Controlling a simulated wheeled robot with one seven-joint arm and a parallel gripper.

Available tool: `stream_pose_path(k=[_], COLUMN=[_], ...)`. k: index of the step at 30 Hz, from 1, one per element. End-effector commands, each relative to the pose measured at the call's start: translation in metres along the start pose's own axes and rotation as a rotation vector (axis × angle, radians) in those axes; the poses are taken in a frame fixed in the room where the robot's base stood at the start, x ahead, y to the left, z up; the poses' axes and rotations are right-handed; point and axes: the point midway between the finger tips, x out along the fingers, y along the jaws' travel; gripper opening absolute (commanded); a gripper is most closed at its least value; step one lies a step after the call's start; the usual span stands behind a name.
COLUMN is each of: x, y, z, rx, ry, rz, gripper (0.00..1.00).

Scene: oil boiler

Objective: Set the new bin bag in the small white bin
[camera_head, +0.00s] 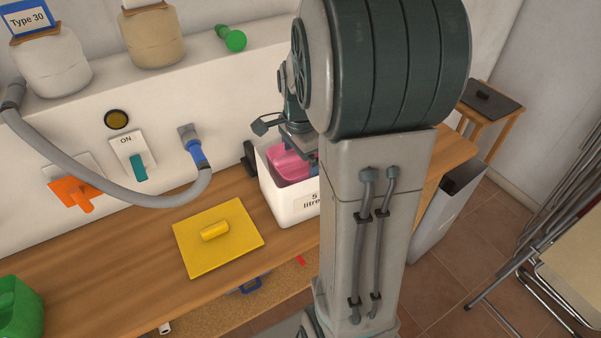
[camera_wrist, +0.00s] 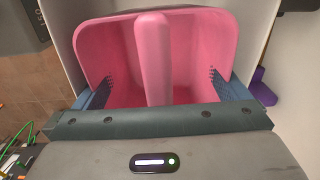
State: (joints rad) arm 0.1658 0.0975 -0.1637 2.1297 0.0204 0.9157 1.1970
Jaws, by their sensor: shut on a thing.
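The small white bin (camera_head: 290,203), marked "5 litre", stands on the wooden bench; its pale wall also shows in the wrist view (camera_wrist: 258,35). The new bin bag (camera_head: 288,163) looks like a stiff pink tub with a bar across its middle. In the wrist view the pink bag (camera_wrist: 190,45) lies between the bin's walls. My gripper (camera_wrist: 165,90) is shut on the bag, with one blue finger at each side of it. In the head view my arm hides most of the gripper and the bin's right side. How deep the bag sits cannot be told.
A yellow board with a handle (camera_head: 195,256) lies left of the bin. A grey hose (camera_head: 120,198) with a blue end hangs by the wall. A taller grey bin (camera_head: 447,215) stands on the floor at right. A green container (camera_head: 18,310) is at the left.

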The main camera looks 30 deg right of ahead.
Motion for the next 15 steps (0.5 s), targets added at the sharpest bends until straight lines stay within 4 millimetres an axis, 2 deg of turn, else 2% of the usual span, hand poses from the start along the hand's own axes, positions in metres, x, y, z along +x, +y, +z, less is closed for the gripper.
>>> stream_pose_path(k=[8,15], x=[0.039,0.044], y=[0.0,0.0], z=[0.0,0.001], rx=[-0.002,-0.002], ry=[0.0,0.001], rz=[0.003,-0.001], gripper=[0.71,0.71])
